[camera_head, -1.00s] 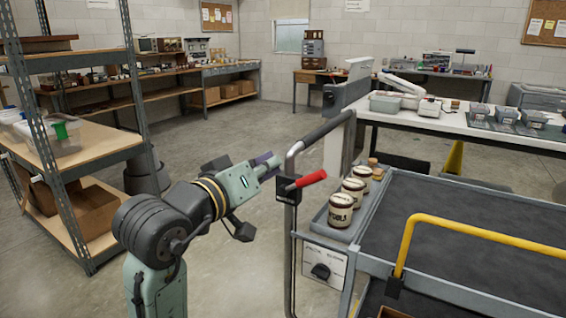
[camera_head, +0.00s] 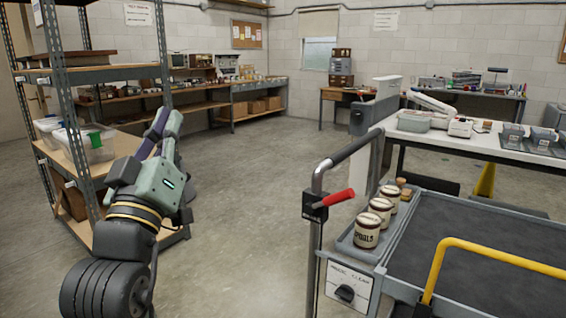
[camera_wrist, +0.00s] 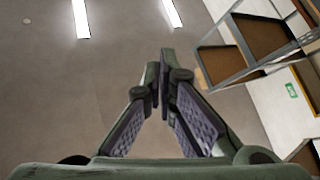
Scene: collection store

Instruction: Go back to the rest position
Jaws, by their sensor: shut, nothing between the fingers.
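My gripper (camera_head: 166,122) is at the left of the head view, raised and pointing up and away, in front of the metal shelving. It is empty. In the wrist view the two fingers of my gripper (camera_wrist: 160,85) come together at their tips with nothing between them. Behind them the wrist view shows the ceiling with two strip lights.
A shelving unit (camera_head: 75,83) stands close behind my gripper, with a clear bin (camera_head: 97,145) on it. A grey cart (camera_head: 480,240) with a yellow handle (camera_head: 500,258) and several labelled jars (camera_head: 367,230) is at right. The floor (camera_head: 250,170) between them is clear.

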